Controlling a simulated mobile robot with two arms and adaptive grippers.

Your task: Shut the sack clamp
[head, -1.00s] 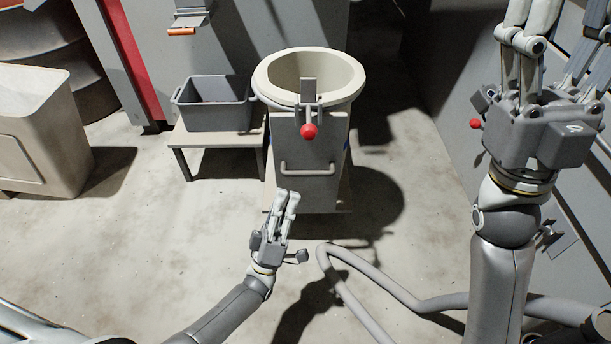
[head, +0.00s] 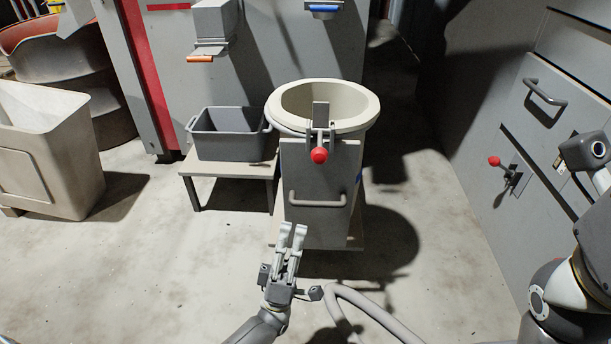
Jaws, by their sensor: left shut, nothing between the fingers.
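The sack clamp is at the front of a cream round collar (head: 364,117) on a grey stand. Its lever ends in a red knob (head: 319,155), which hangs at the front below an upright grey plate (head: 320,113). I cannot tell from this view how tightly the clamp grips. My left gripper (head: 292,232) is shut and empty. It points up the picture, below the stand's front handle and well apart from the red knob. Part of my right arm shows at the right edge, but its fingers are out of view.
A grey bin (head: 232,147) sits on a low bench (head: 228,170) left of the stand. A beige cart (head: 48,165) is at far left. A grey cabinet (head: 540,150) with another red-knobbed lever (head: 494,161) stands at right. A grey hose (head: 375,309) crosses near my left gripper.

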